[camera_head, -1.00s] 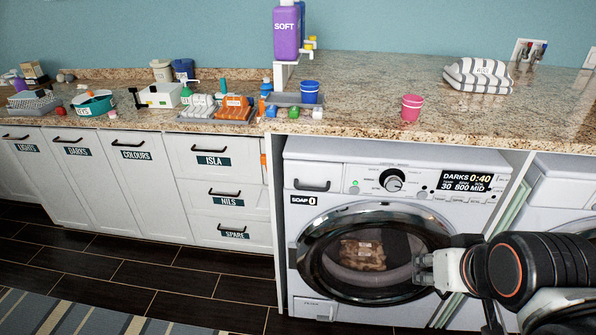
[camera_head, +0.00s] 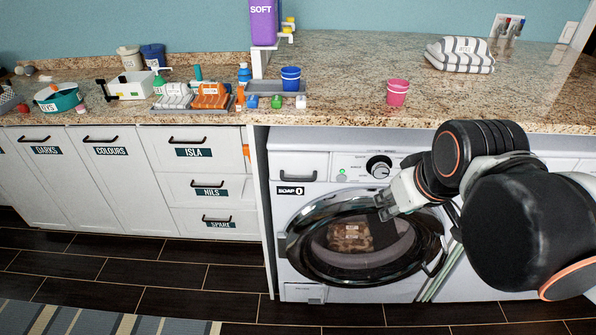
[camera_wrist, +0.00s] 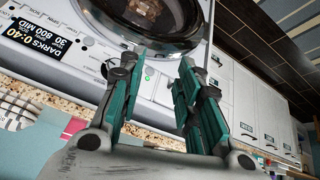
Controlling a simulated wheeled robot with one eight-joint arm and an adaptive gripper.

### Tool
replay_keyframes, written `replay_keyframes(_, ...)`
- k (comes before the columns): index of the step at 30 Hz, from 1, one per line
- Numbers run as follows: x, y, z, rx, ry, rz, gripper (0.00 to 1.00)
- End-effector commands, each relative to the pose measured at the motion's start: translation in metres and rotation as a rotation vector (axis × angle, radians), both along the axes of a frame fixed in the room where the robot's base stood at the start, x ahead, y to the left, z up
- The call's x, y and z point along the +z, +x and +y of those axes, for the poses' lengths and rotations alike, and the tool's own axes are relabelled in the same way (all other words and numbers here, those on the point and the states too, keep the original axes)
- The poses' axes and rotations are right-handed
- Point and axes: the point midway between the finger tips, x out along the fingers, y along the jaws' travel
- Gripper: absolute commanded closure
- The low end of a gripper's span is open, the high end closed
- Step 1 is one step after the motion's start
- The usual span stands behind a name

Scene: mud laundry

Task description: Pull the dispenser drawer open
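The dispenser drawer (camera_head: 299,167) is the white panel at the washer's upper left in the head view. Its dark bar handle (camera_head: 298,176) is on the front, and it looks shut. A label reading "SOAP 0" (camera_head: 290,190) is just below. My gripper (camera_head: 382,207) is in front of the upper right of the round door, right of and lower than the drawer, and apart from it. In the wrist view my gripper (camera_wrist: 163,66) is open, with nothing between its teal-padded fingers. I cannot make out the drawer there; the fingers may hide it.
The washer door (camera_head: 365,235) is shut with a brown bundle behind its glass. The control knob (camera_head: 379,168) is right of the drawer. The granite counter (camera_head: 345,105) overhangs above, holding a pink cup (camera_head: 397,92). Cabinet drawers (camera_head: 205,188) stand to the left.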

Motion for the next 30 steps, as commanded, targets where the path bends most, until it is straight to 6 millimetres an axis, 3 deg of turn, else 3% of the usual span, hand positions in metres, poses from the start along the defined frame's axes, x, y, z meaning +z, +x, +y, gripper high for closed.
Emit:
replay_keyframes(6,0.033,0.053,0.021,0.203,-0.098,0.052,0.69)
replay_keyframes(16,0.052,0.143,0.067,0.574,-0.254,0.134,0.69)
replay_keyframes(23,0.043,0.201,0.108,0.842,-0.349,0.185,0.69)
replay_keyframes(30,0.004,0.223,0.162,1.084,-0.446,0.266,0.69)
